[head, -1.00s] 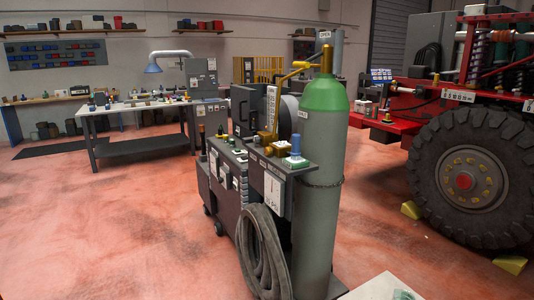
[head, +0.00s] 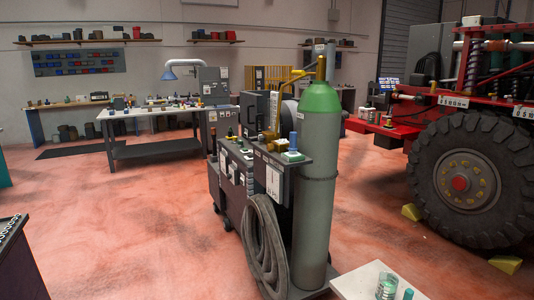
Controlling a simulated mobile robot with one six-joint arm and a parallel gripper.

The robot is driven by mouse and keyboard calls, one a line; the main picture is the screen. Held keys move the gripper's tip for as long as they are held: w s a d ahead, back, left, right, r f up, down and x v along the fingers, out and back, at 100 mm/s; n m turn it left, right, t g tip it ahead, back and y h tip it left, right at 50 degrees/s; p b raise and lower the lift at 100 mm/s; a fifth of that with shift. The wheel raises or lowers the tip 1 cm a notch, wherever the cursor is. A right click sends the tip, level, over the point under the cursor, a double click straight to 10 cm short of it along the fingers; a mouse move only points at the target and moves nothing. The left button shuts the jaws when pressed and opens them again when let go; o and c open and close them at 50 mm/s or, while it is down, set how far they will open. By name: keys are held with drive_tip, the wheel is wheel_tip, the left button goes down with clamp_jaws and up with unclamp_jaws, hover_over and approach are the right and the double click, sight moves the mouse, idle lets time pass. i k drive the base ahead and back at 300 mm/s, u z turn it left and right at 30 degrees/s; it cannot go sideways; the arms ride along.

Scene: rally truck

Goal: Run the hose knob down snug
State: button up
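A grey gas cylinder with a green top (head: 318,160) stands upright on a dark welding cart (head: 232,190). Brass-coloured fittings (head: 270,140) and a yellow bar (head: 297,74) show near its top. A small blue knob-like part (head: 293,141) stands on a pale green and white base on the cart's top. I cannot tell whether it is the hose knob. A thick grey hose (head: 262,245) hangs coiled on the cart's front. My gripper is not in view.
A pale table corner (head: 365,283) with a green-topped jar (head: 387,286) is at the bottom right. A dark cabinet (head: 20,262) is at lower left. A workbench (head: 150,112) stands behind, and a red truck's big tyre (head: 468,180) at right. Open floor lies left of the cart.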

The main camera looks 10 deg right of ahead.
sight(269, 147)
drive_tip(key=k, duration=0.65)
drive_tip(key=u, duration=0.5)
drive_tip(key=i, duration=0.7)
drive_tip(key=u, duration=0.4)
drive_tip(key=i, duration=1.45)
drive_tip(key=z, duration=0.35)
